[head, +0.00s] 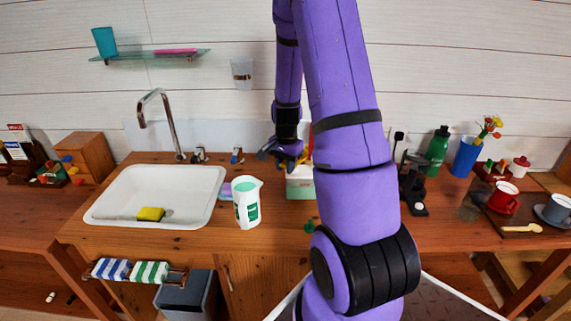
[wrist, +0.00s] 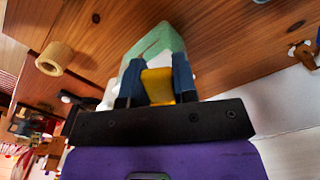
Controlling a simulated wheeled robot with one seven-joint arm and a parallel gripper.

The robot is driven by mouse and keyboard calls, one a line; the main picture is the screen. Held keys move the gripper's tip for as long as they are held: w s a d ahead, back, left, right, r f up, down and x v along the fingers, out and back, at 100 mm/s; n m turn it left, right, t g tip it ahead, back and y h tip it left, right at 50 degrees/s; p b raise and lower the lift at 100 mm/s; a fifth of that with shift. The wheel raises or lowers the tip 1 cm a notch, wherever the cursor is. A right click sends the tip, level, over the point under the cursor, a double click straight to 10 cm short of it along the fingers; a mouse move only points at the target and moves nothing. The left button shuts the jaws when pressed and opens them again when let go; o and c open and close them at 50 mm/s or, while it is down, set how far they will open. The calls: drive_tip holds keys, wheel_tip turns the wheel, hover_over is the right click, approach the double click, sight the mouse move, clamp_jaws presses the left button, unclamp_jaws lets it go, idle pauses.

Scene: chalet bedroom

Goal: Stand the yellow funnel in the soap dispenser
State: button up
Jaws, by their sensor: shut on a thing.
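My gripper (head: 284,157) is shut on the yellow funnel (wrist: 158,86), which shows between the two dark fingers in the wrist view. In the head view only a small yellow bit shows at the fingers. A white and pale green container (head: 300,184) stands right below the gripper, partly behind my arm. In the wrist view a pale green and white shape (wrist: 155,42) lies just beyond the funnel. A white jug (head: 247,203) with green markings stands to the left. I cannot tell for sure which container is the soap dispenser, nor whether the funnel touches anything.
A white sink (head: 155,180) with a yellow sponge (head: 151,214) is to the left, under a tall tap (head: 160,110). A green bottle (head: 437,147), a blue vase (head: 465,157) and a red cup (head: 504,198) stand at right. My arm hides the middle of the counter.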

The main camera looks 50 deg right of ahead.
idle(0.3)
drive_tip(key=o, duration=1)
wheel_tip(320, 180, up, 11)
drive_tip(key=shift+f, duration=0.15)
idle(0.5)
